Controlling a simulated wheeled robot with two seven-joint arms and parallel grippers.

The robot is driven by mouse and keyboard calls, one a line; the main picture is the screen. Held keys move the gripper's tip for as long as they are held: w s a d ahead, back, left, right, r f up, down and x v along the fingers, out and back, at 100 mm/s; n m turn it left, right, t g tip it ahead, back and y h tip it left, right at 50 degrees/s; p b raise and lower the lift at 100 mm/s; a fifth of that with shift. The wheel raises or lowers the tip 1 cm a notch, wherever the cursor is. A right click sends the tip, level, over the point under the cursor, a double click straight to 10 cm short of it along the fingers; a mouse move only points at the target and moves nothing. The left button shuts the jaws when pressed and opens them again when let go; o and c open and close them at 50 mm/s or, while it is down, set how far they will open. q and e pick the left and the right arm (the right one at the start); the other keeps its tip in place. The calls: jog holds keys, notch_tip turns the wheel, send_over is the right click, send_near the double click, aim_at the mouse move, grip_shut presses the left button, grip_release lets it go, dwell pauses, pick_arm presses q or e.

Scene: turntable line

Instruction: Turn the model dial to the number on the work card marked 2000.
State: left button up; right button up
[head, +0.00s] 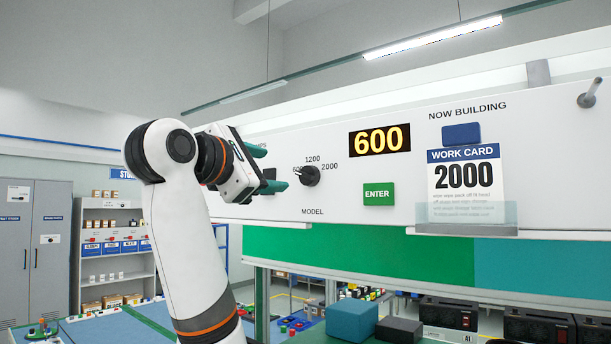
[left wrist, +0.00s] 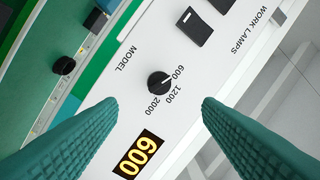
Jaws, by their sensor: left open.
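The black model dial (head: 309,176) sits on the white panel, with 600, 1200 and 2000 printed around it. In the left wrist view the dial (left wrist: 158,84) has its white mark towards 600. The display (head: 379,139) reads 600. The work card (head: 466,190) reads 2000 and stands in a clear holder at the panel's right. My left gripper (head: 264,169) is open and empty, just left of the dial and apart from it. In the left wrist view its green fingers (left wrist: 160,102) frame the dial from a distance. My right gripper is not in view.
A green ENTER button (head: 379,196) is right of the dial, below the display. Black work-lamp switches (left wrist: 193,27) lie on the dial's other side. A metal lever (head: 590,94) sticks out at the far right. Blue (head: 352,320) and dark (head: 398,330) blocks are below the panel.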

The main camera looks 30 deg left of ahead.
pick_arm(q)
jog(key=p, duration=0.3)
send_near(303, 176)
jog(key=w, duration=0.2)
jog(key=w+p, duration=0.1)
jog(key=w, duration=0.2)
jog(key=w+p, duration=0.2)
jog(key=w, duration=0.1)
jog(key=shift+a+r, duration=0.2)
jog(key=shift+w+f+p, duration=0.15)
jog(key=shift+w+p, duration=0.3)
jog(key=shift+w, duration=0.2)
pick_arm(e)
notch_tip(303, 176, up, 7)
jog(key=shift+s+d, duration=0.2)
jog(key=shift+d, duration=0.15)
pick_arm(q)
jog(key=shift+c, duration=0.4)
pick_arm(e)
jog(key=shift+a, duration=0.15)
pick_arm(q)
jog(key=c, duration=0.9)
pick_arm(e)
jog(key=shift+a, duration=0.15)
